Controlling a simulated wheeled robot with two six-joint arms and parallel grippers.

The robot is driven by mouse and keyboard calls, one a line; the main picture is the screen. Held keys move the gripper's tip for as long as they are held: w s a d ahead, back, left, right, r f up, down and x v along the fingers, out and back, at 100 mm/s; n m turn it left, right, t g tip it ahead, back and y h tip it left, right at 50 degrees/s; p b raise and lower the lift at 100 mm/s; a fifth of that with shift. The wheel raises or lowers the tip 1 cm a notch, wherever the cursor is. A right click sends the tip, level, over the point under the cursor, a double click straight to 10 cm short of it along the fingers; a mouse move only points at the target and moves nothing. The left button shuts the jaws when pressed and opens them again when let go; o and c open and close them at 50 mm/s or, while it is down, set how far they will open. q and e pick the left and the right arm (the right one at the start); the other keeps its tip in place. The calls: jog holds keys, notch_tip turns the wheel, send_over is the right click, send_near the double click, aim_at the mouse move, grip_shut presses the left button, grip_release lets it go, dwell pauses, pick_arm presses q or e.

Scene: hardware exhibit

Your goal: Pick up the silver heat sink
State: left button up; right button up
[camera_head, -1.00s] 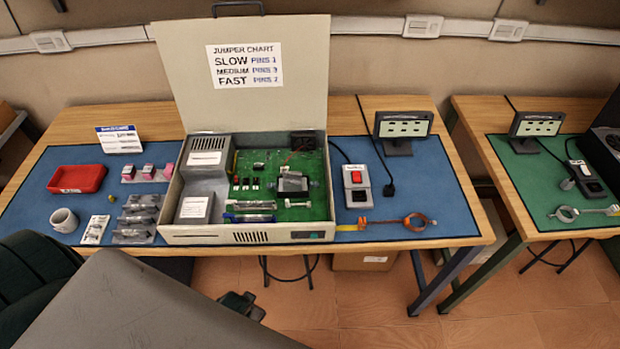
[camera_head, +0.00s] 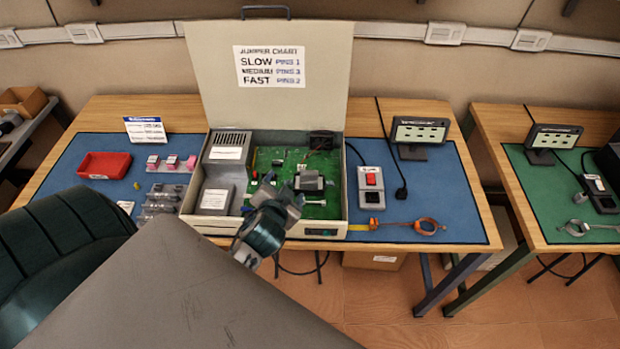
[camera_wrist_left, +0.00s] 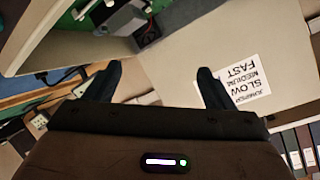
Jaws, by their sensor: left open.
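A silver-grey block (camera_head: 309,181), which looks like the heat sink, sits on the green circuit board (camera_head: 285,160) inside the open computer case (camera_head: 190,218). My left gripper (camera_head: 283,190) is over the front of the case, left of the block in the picture, and partly covers the board's front. Its two fingers are apart and empty in the left wrist view (camera_wrist_left: 158,85). That view faces mostly the case lid (camera_wrist_left: 185,60), with part of the case interior at top left. I cannot tell the gripper's height above the board. My right gripper is not in view.
The raised lid (camera_head: 270,110) stands behind the board. A red tray (camera_head: 104,166) and small packaged parts (camera_head: 160,198) lie left of the case.

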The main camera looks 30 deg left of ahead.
pick_arm(q)
jog(key=w+d+r+m+t+h, duration=0.4)
jog(key=w+r+m+t, duration=0.5)
jog(key=w+r, duration=0.3)
jog(key=w+d+r+m+g+h, duration=0.1)
jog(key=w+d+m+g+h, duration=0.3)
jog(key=d+m+h, duration=0.9)
jog(key=m+g+y, duration=0.6)
jog(key=g+y, duration=0.6)
jog(key=g, duration=0.5)
send_near(309, 176)
notch_tip(309, 176, down, 5)
jog(key=b, duration=0.6)
jog(key=shift+s+a+f, duration=0.1)
jog(key=shift+s, duration=0.05)
notch_tip(309, 176, down, 3)
jog(key=shift+r+b, duration=0.1)
jog(key=shift+b, duration=1.05)
jog(key=shift+f, duration=0.45)
jog(key=c, duration=0.8)
